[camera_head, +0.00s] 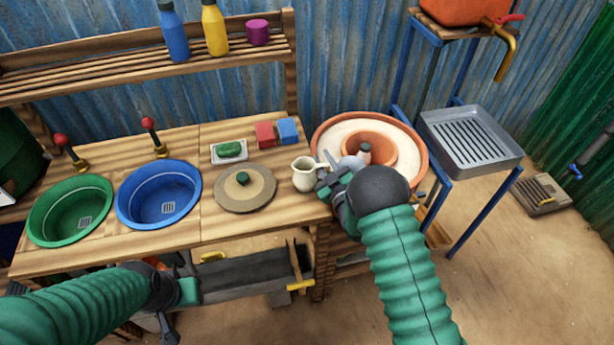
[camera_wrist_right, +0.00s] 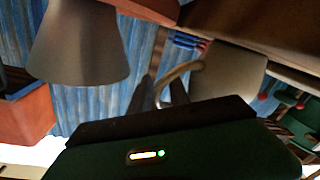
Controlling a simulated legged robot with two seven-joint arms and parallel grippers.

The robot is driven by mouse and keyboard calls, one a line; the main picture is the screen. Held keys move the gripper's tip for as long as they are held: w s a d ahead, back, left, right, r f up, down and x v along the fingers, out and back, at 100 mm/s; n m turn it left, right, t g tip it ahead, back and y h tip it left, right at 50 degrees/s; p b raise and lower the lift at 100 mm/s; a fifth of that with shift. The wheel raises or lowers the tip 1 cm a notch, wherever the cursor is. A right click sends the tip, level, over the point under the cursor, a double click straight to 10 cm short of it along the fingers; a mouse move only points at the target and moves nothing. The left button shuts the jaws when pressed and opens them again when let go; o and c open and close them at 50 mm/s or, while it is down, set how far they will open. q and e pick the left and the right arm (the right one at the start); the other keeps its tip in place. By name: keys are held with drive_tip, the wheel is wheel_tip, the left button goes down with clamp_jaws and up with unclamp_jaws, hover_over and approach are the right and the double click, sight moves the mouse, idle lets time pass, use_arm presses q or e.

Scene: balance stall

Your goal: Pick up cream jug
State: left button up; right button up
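The cream jug (camera_head: 304,174) stands upright at the right end of the wooden counter, with its handle side toward my right gripper. My right gripper (camera_head: 327,170) is beside the handle with its fingers apart. In the right wrist view the jug (camera_wrist_right: 227,76) is tilted by the camera angle, and its handle loop reaches to the space between the fingertips (camera_wrist_right: 162,88). I see no grip closed on it. My left gripper (camera_head: 170,318) hangs low in front of the counter, away from the jug; its finger opening is unclear.
A round board (camera_head: 232,198) lies left of the jug. A terracotta basin (camera_head: 412,135) with a grey object (camera_head: 353,163) stands close on the right; a grey cone-shaped body (camera_wrist_right: 80,45) is near the wrist camera. Red (camera_head: 265,134) and blue (camera_head: 288,131) blocks sit behind.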

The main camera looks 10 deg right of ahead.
clamp_jaws()
idle(1.3)
